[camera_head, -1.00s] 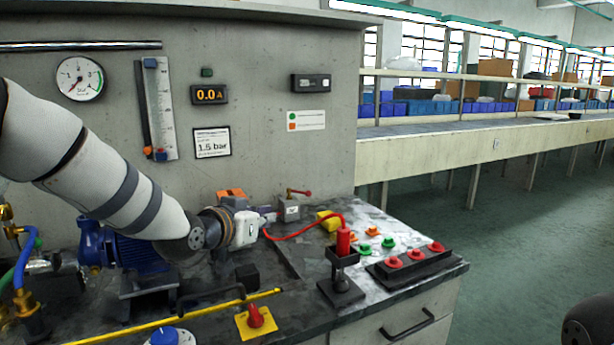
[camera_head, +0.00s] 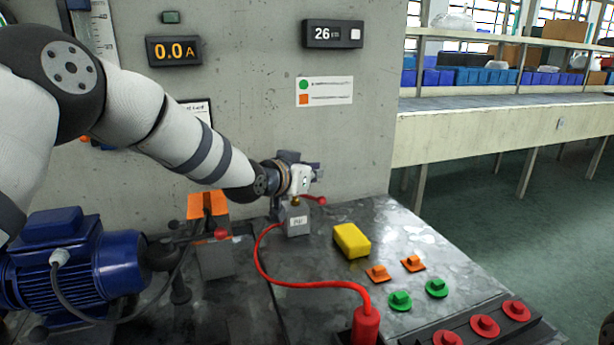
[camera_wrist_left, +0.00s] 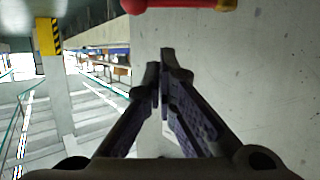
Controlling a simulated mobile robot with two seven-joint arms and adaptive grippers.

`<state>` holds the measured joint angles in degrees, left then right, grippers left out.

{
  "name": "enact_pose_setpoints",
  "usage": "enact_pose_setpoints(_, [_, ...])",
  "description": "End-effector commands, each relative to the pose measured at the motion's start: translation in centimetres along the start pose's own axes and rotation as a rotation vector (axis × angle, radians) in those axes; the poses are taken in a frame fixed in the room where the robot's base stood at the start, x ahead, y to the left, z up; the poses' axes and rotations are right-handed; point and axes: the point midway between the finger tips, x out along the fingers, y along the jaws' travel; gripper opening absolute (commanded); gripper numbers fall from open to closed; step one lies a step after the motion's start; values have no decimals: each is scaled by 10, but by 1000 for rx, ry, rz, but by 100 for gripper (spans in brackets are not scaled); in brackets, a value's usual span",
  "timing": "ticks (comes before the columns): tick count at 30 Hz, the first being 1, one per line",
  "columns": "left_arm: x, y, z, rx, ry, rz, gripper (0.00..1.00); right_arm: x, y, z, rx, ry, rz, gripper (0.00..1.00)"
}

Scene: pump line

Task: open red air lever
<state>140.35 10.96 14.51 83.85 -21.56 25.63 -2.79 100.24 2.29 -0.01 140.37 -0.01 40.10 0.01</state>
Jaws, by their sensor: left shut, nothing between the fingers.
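The red air lever (camera_head: 315,200) sits on a small grey valve block (camera_head: 297,222) near the wall, with a brass fitting beside it. Its handle points to the right. My left gripper (camera_head: 316,172) is just above and behind the lever, shut and empty, and partly covers the area around it. In the left wrist view the shut fingertips (camera_wrist_left: 164,58) point away over the grey wall, and the red lever with a yellow end (camera_wrist_left: 185,5) shows at the top edge, apart from the fingers.
A red hose (camera_head: 262,262) curves from the valve block to a red cylinder (camera_head: 366,325). A yellow block (camera_head: 351,240), orange and green knobs, and red buttons (camera_head: 485,325) lie to the right. An orange-topped post (camera_head: 207,205) and blue motor (camera_head: 75,260) stand left.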

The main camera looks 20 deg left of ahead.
Motion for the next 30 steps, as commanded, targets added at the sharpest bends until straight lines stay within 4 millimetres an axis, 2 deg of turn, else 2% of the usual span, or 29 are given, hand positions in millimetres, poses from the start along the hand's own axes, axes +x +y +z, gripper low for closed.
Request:
enact_pose_setpoints(1, [15, 0, 11, -3, -11, 1, 0, 9, 0, 5, 0, -25, 1, 90])
enact_pose_setpoints(5, [42, 0, 10, -3, -9, 0, 0, 20, 1, 12, -1, -57, 3, 90])
enact_pose_setpoints(6, [28, 0, 8, -1, -6, 0, 0, 8, 0, 5, -1, -25, 1, 90])
enact_pose_setpoints(7, [23, 0, 8, 0, -1, 0, 0, 4, 0, 3, 0, -12, 1, 90])
enact_pose_setpoints(12, [10, 0, 21, 1, 6, -1, 0, -6, 0, -4, 0, 20, -1, 90])
enact_pose_setpoints(18, [9, 0, 30, 0, 1, -1, 0, -7, 0, -4, 0, 21, -1, 90])
enact_pose_setpoints(25, [10, 0, 32, 0, -1, 0, 0, -6, 0, -4, 0, 18, -1, 90])
enact_pose_setpoints(30, [13, -5, 35, 0, -5, 7, 0, 2, 0, 1, 0, -5, 0, 90])
